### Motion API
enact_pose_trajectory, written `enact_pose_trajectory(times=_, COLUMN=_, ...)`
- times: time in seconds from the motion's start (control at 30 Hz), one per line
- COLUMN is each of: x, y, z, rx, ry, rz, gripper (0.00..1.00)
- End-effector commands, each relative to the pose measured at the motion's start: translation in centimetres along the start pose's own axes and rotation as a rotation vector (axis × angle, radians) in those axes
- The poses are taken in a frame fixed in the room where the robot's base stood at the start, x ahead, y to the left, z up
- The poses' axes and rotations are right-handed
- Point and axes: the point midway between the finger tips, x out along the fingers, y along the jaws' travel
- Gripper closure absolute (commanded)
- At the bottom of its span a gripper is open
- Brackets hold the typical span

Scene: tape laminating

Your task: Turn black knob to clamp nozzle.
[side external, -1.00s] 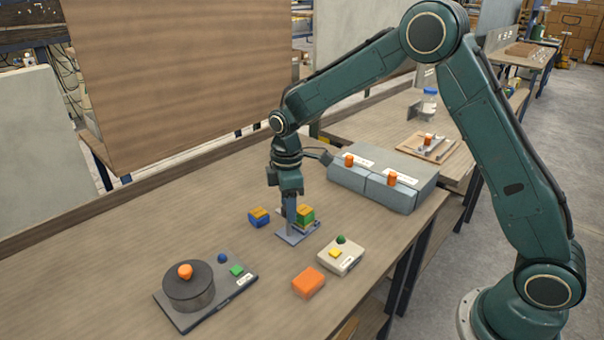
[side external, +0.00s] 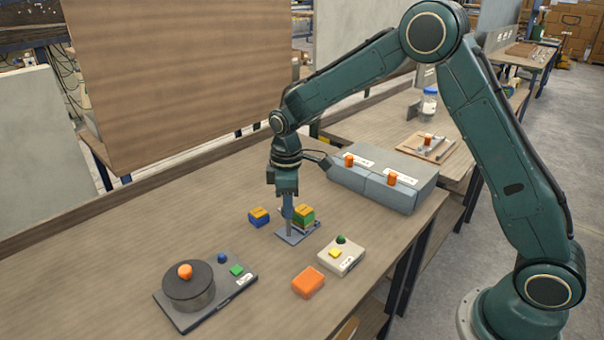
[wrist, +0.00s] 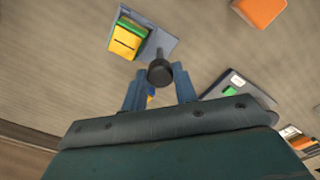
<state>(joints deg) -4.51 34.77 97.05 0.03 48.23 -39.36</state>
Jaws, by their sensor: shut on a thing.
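The black knob (wrist: 160,72) is between the fingertips of my gripper (wrist: 159,78) in the wrist view. My gripper is shut on it. The knob is on a small stand with a blue-grey base plate (wrist: 164,43), which also shows in the side view (side external: 293,238). A yellow and green block (wrist: 126,40) sits on this plate, and it also shows in the side view (side external: 304,215). In the side view my gripper (side external: 288,212) points straight down over the stand and hides the knob. I cannot make out a nozzle.
A blue block with a yellow top (side external: 259,217) lies left of the stand. An orange block (side external: 308,282) and a white button box (side external: 341,256) are in front. A black round drum (side external: 189,290) stands front left. A grey box (side external: 385,180) with orange knobs is behind right.

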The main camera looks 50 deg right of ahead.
Motion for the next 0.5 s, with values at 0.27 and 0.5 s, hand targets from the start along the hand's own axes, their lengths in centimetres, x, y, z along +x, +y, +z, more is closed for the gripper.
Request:
enact_pose_trajectory(times=0.27, x=-0.04, y=-0.02, z=-0.1, rx=0.243, ry=0.003, rz=0.001, gripper=0.94)
enact_pose_trajectory(times=0.5, x=-0.05, y=-0.03, z=-0.12, rx=0.47, ry=0.004, rz=0.001, gripper=0.94)
